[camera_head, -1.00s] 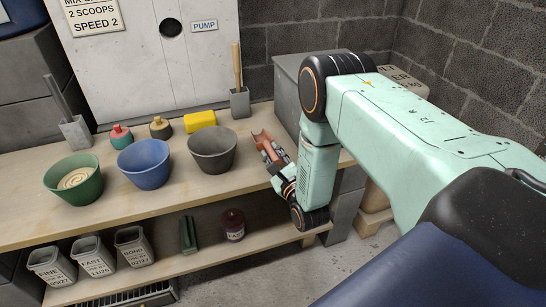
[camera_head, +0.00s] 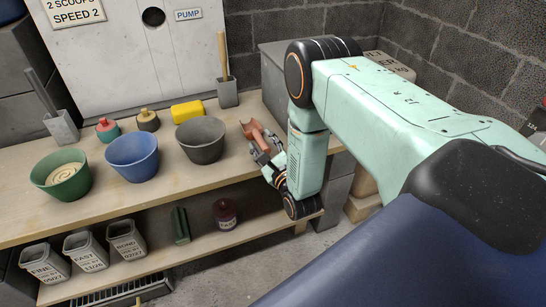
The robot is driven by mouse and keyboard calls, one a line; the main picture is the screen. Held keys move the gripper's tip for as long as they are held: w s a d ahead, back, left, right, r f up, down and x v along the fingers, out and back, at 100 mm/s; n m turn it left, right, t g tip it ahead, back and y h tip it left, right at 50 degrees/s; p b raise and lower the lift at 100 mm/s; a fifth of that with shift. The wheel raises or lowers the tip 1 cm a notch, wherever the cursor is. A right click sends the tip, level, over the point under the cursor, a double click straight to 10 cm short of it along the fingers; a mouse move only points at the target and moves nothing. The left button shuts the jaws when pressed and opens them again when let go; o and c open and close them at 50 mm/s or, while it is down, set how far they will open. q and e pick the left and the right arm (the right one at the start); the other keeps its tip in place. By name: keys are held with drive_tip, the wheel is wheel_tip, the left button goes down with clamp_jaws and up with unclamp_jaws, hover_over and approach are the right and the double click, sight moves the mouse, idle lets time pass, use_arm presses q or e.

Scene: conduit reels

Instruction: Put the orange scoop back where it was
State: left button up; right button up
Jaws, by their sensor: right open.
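The orange scoop (camera_head: 254,134) is at the right end of the upper bench shelf, just right of the grey bowl (camera_head: 201,141). My right gripper (camera_head: 262,152) is open, close to the scoop's near end. Its fingers overlap that end in the picture, and I cannot tell whether they touch it. Part of the scoop's near end is hidden by the gripper. My left gripper is not in view.
A blue bowl (camera_head: 132,158) and a green bowl (camera_head: 61,178) with pale mix stand left of the grey bowl. A yellow block (camera_head: 187,112) lies behind. Labelled tubs (camera_head: 127,240) and a dark red jar (camera_head: 225,214) stand on the lower shelf. A grey box (camera_head: 273,72) stands behind my right arm.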

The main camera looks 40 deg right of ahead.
drive_tip(key=s+a+p, duration=0.2)
drive_tip(key=s, duration=0.9)
